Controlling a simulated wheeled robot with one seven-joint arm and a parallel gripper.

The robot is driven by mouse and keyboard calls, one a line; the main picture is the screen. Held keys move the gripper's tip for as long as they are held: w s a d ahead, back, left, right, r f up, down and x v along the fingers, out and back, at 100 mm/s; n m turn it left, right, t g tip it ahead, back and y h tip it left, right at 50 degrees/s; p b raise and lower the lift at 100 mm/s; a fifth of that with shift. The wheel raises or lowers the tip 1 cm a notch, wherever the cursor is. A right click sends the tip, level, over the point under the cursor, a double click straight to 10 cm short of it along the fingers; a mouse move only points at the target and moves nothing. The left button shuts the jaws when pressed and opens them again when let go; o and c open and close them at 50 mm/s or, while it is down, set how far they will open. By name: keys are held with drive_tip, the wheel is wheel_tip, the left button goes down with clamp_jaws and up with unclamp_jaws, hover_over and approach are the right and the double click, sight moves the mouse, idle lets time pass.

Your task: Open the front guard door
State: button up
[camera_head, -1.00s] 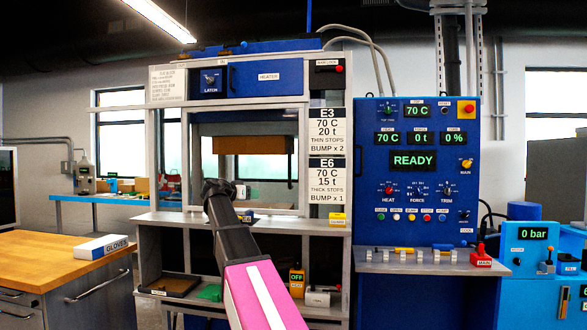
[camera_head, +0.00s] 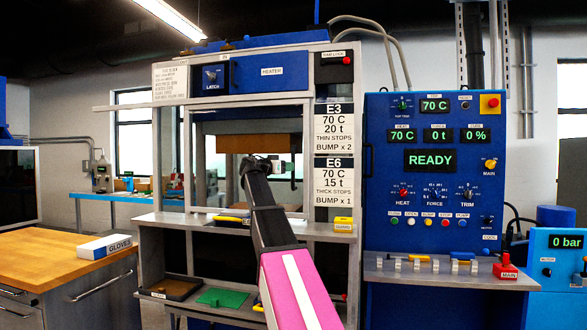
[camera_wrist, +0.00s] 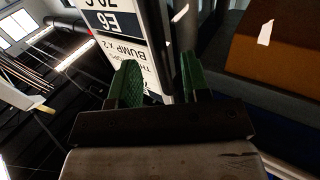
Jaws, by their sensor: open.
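The front guard door (camera_head: 197,160) looks like the pale metal-framed clear panel in the middle of the machine. It appears closed across the opening, with a brown block (camera_head: 228,143) visible behind it. My gripper (camera_head: 283,165) is in front of the door's right side, close to the E6 sign (camera_head: 333,181). I cannot tell whether anything is touched. My arm hides the door's lower right part.
A blue control panel (camera_head: 440,225) reading READY stands at right, with a ledge of small levers (camera_head: 400,274) below. A yellow-labelled block (camera_head: 343,224) sits on the machine's shelf. A wooden bench (camera_head: 60,262) with a glove box (camera_head: 105,247) stands at left.

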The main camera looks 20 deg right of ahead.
sight(293, 185)
drive_tip(key=shift+x, duration=2.15)
clamp_jaws()
drive_tip(key=w+a, duration=1.1)
drive_tip(key=a, duration=0.5)
drive_tip(key=w+a, duration=1.1)
drive_tip(key=a, duration=0.5)
drive_tip(key=w+a, duration=1.1)
drive_tip(key=a, duration=0.5)
drive_tip(key=shift+a, duration=0.4)
unclamp_jaws()
